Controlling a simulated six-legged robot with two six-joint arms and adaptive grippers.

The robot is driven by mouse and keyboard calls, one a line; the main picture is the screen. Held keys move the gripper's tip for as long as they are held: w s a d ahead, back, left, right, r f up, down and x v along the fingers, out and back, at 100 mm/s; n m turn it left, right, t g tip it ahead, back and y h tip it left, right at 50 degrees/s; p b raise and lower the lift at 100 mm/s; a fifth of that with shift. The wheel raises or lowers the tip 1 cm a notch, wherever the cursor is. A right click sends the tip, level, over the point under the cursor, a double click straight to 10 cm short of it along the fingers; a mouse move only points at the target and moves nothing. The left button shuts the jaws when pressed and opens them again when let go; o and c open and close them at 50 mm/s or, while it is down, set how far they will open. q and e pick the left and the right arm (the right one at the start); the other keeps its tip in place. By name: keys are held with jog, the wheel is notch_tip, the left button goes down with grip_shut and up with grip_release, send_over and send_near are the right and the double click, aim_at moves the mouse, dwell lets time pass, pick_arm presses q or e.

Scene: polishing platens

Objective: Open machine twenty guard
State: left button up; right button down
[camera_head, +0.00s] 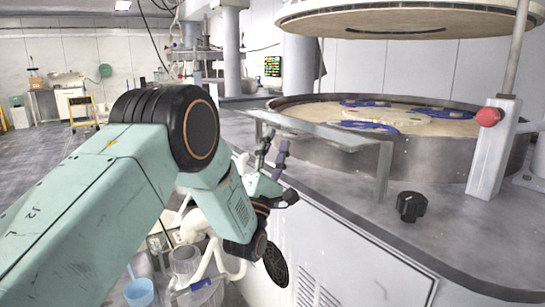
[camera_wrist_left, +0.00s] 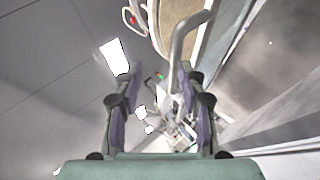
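A polishing machine with a round metal basin (camera_head: 430,155) stands at the right in the head view. No machine number is readable. A grey metal bar (camera_head: 330,135), which looks like its guard, runs along the basin's near left side, with a leg down to the deck. My left gripper (camera_head: 273,146) is just below and left of the bar's left part, pointing up, with no clear contact. In the left wrist view, its fingers (camera_wrist_left: 155,75) are wide apart with nothing held. A curved grey tube (camera_wrist_left: 185,40) shows beyond the right fingertip. My right gripper is out of view.
A large round upper platen (camera_head: 400,20) hangs over the basin. A post with a red knob (camera_head: 488,116) and a black knob (camera_head: 411,206) stand on the deck. Tubing and a blue cup (camera_head: 139,292) lie below my left arm. Floor is open at the far left.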

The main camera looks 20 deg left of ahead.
pick_arm(q)
jog(key=v, duration=0.3)
jog(key=shift+s+r, duration=0.1)
jog(key=shift+c, duration=0.2)
